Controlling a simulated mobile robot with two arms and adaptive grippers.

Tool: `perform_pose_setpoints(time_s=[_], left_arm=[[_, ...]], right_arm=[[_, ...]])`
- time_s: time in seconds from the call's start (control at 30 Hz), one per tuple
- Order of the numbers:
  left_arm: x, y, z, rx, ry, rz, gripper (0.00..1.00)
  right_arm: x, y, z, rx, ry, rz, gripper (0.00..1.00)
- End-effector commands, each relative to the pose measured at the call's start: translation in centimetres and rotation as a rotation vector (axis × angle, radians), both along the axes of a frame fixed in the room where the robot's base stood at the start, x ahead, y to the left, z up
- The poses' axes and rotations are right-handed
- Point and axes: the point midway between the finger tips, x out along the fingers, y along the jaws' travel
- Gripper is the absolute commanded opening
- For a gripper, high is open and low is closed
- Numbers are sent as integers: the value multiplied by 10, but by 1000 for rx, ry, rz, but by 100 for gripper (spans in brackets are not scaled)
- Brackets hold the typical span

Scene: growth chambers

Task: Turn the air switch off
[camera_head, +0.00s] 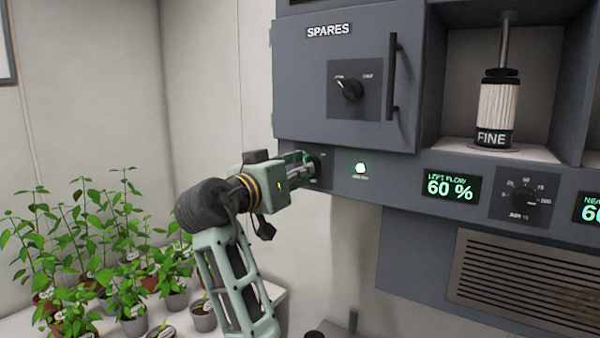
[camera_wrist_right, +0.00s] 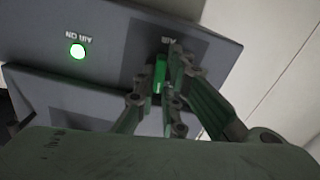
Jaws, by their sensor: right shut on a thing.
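The air switch sits on a dark plate (camera_head: 325,176) at the left end of the grey panel, under the SPARES cabinet. My right gripper (camera_head: 308,160) reaches it from the left and is shut on the switch knob. In the right wrist view the fingers (camera_wrist_right: 160,92) close around the knob in front of the dark plate (camera_wrist_right: 143,47); they hide most of it, so its exact angle cannot be told. The air lamp (camera_head: 360,168) beside the switch glows green; in the right wrist view the lamp (camera_wrist_right: 77,51) is lit and labelled AIR ON. My left gripper is out of view.
The SPARES door (camera_head: 300,100) above has its own knob (camera_head: 350,89) and a vertical handle (camera_head: 391,75). Right of the lamp are a 60 % flow display (camera_head: 453,187) and an air dial (camera_head: 524,200). Potted plants (camera_head: 125,255) crowd the lower left. A FINE filter (camera_head: 498,108) hangs at upper right.

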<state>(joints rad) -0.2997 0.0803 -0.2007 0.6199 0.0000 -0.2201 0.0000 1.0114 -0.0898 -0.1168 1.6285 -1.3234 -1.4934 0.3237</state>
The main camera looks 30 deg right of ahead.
Motion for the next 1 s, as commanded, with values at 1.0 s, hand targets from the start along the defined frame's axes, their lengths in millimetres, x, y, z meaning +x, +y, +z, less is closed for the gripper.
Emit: perform_pose_setpoints(time_s=[1.0], left_arm=[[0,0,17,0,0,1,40]], right_arm=[[-1,0,-1,-235,576,1,0]])
